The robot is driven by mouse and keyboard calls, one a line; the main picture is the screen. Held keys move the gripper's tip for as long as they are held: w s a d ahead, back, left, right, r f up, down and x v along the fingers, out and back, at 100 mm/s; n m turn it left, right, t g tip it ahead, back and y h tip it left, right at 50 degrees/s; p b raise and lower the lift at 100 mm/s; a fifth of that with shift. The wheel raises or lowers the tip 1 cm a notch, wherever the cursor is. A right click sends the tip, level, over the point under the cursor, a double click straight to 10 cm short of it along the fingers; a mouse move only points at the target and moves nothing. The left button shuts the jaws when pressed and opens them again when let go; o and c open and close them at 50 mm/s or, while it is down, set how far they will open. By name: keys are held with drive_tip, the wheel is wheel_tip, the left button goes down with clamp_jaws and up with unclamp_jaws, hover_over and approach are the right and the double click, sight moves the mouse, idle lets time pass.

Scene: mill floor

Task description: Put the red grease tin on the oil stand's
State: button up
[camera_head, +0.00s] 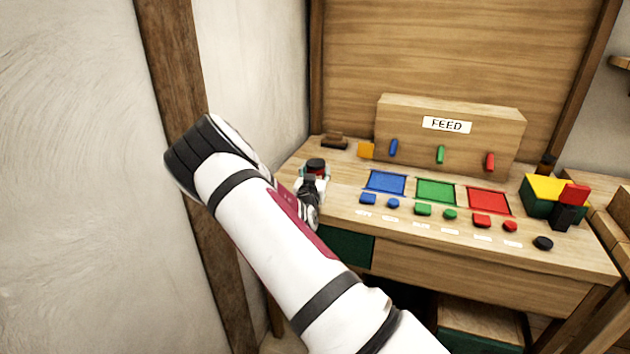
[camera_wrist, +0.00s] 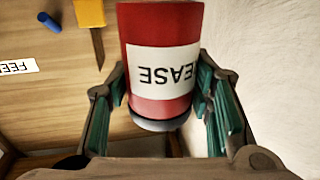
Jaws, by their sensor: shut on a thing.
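The red grease tin (camera_wrist: 160,25) has a white label reading "EASE" upside down in the wrist view, and a dark end with a pale rim. My gripper (camera_wrist: 161,88) is shut on it, with teal finger pads on both sides. In the head view, my gripper (camera_head: 312,186) is at the left end of the wooden workbench (camera_head: 340,215). The tin's dark top (camera_head: 316,163) shows there, its body mostly hidden. I cannot tell whether its base touches the bench. I cannot identify an oil stand for certain.
A wooden FEED panel (camera_head: 448,126) with coloured pegs stands at the back. Blue (camera_head: 386,182), green (camera_head: 436,191) and red (camera_head: 488,201) squares lie before it, with small blocks in front. A yellow-topped green box (camera_head: 549,190) is right. A plaster wall (camera_head: 80,180) is left.

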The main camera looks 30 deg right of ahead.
drive_tip(key=shift+x, duration=0.95)
drive_tip(key=shift+w+a+f, duration=0.1)
drive_tip(key=shift+a+f, duration=0.05)
drive_tip(key=shift+f, duration=1.6)
drive_tip(key=shift+f, duration=0.1)
drive_tip(key=o, duration=1.4)
